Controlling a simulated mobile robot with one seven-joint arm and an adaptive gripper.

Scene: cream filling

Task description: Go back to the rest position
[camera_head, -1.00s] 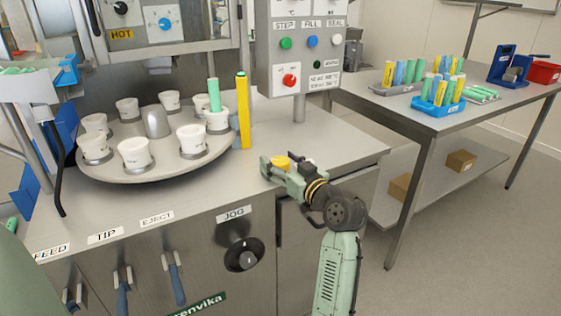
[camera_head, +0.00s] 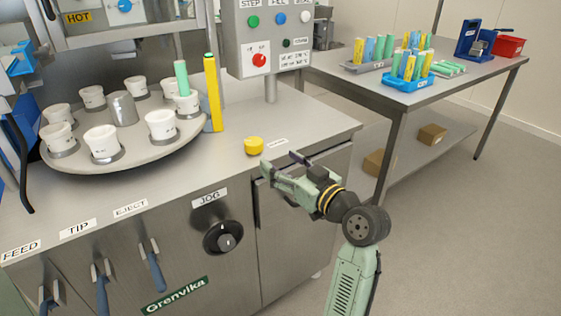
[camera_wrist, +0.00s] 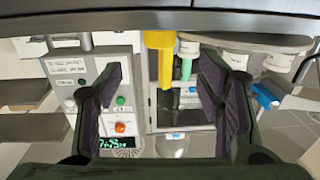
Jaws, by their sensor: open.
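My gripper (camera_head: 279,166) is in front of the steel counter's right part, beside the front edge. Its two fingers are spread and nothing is between them. In the wrist view, the gripper (camera_wrist: 162,72) also shows its dark pads wide apart and empty. A small yellow round piece (camera_head: 254,146) lies on the counter just behind the fingers, apart from them as far as I can tell.
A turntable (camera_head: 95,168) with several white cups stands at the left. A green tube (camera_head: 181,78) stands in one cup, beside a yellow post (camera_head: 213,95). A control panel (camera_head: 268,40) rises behind. A side table (camera_head: 340,78) holds coloured tubes. Floor at the right is clear.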

